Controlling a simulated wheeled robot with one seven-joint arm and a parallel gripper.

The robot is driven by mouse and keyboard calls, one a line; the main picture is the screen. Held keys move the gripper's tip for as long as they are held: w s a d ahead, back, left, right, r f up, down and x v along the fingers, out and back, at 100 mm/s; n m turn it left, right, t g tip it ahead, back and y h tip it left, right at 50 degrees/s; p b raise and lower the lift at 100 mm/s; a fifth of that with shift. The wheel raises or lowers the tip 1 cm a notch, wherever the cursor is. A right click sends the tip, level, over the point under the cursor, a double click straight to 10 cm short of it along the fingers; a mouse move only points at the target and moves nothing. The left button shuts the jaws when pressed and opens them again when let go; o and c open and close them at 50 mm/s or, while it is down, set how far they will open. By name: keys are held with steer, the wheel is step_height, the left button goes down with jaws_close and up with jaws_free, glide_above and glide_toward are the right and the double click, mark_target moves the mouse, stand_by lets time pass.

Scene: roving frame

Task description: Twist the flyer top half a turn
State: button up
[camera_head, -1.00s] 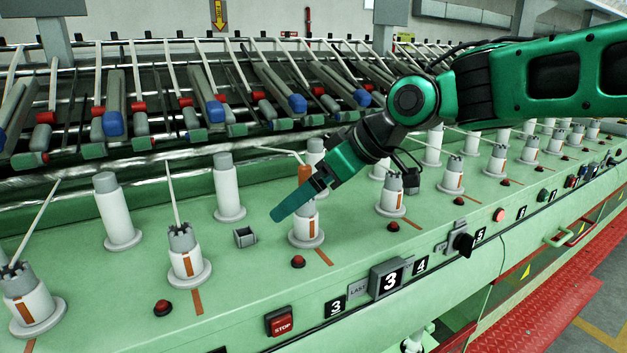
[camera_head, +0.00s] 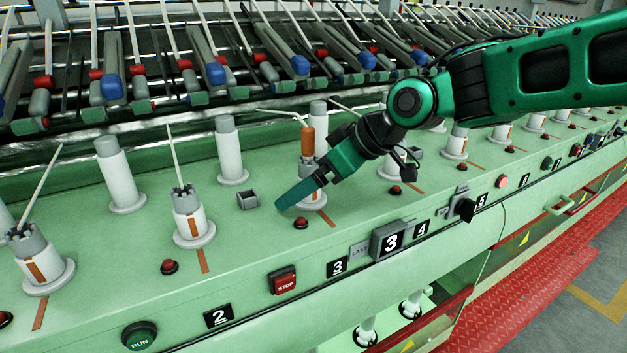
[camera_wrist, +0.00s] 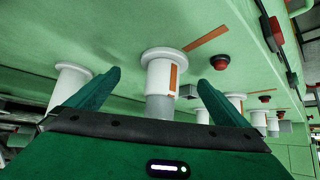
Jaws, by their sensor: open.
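The flyer (camera_head: 318,200) at my gripper is a white post on a round flange. It has a grey notched top (camera_head: 307,170) and an orange cylinder (camera_head: 307,138) above, with a thin pale rod going left. My gripper (camera_head: 290,199) reaches in from the right; its green finger crosses in front of the flyer and hides part of the body. In the wrist view, my gripper (camera_wrist: 160,79) is open, with one finger on each side of the post. The flyer's white flange (camera_wrist: 163,54), orange stripe (camera_wrist: 173,77) and grey top (camera_wrist: 160,105) show between the fingers, with gaps on both sides.
More flyers (camera_head: 188,222) line the green rail, with plain white posts (camera_head: 229,155) behind them. A small grey box (camera_head: 248,199) and a red button (camera_head: 301,223) stand near my gripper.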

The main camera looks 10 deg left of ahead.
steer(key=c, duration=2.2)
steer(key=shift+m+t+h, duration=0.7)
steer(key=shift+m+t, duration=0.5)
steer(key=shift+m, duration=0.5)
steer(key=m+t+h, duration=0.1)
steer(key=m, duration=0.1)
steer(key=shift+r+m+t+h, duration=0.1)
steer(key=shift+m+t+h, duration=0.2)
steer(key=shift+m, duration=0.1)
steer(key=m+t+h, duration=0.1)
steer(key=m+h, duration=0.1)
steer(key=m, duration=0.1)
steer(key=shift+m+h, duration=0.3)
steer(key=shift+m, duration=0.1)
steer(key=shift+w+m+t+h, duration=0.1)
steer(key=shift+m+t+h, duration=0.3)
steer(key=shift+m+h, duration=0.75)
steer(key=o, duration=2.2)
